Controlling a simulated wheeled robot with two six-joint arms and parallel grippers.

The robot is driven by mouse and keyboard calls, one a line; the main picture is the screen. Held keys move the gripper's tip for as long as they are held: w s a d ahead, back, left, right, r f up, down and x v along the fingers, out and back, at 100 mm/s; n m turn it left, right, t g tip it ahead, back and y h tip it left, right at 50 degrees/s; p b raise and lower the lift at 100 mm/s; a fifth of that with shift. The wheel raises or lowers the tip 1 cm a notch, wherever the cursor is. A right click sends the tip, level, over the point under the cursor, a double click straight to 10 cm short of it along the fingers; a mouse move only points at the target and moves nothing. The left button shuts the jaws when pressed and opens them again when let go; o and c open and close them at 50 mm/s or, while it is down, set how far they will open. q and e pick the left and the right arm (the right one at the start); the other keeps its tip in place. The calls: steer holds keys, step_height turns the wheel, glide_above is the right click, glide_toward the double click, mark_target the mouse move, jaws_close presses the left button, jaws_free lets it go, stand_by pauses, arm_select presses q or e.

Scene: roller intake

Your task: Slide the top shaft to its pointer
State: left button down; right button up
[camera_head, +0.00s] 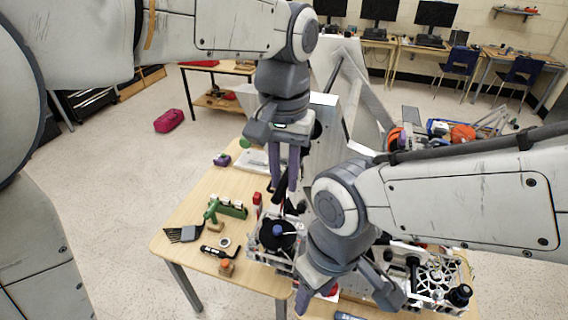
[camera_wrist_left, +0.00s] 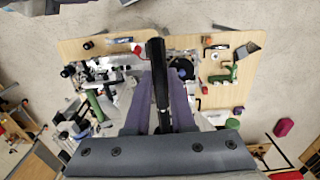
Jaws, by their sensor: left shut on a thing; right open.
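My left gripper (camera_head: 284,186) points down above the table, its purple fingers shut on a black rod-like thing. In the left wrist view this black thing (camera_wrist_left: 157,72) stands out between the purple fingers (camera_wrist_left: 160,112). My right gripper (camera_head: 346,296) is lower, open, over the front of the table. The roller intake (camera_head: 440,272), with white perforated plates and black parts, is at the right, partly hidden by my right arm. It also shows in the left wrist view (camera_wrist_left: 100,72). I cannot make out the top shaft or its pointer.
Free tabletop shows at the left. A red bag (camera_head: 169,121) lies on the floor.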

arm_select(q)
steer(key=shift+w+d+p, duration=0.2)
steer(key=shift+w+p, duration=0.1)
steer(key=shift+w, duration=0.25)
steer(key=shift+w+d+p, duration=0.15)
steer(key=shift+w+p, duration=0.1)
steer(key=shift+w, duration=0.25)
steer(key=c, duration=0.8)
jaws_free()
step_height(320, 180, up, 6)
steer(key=p, duration=0.4)
steer(key=shift+f, duration=0.25)
steer(key=shift+s+r, duration=0.1)
steer(key=shift+r, duration=1.15)
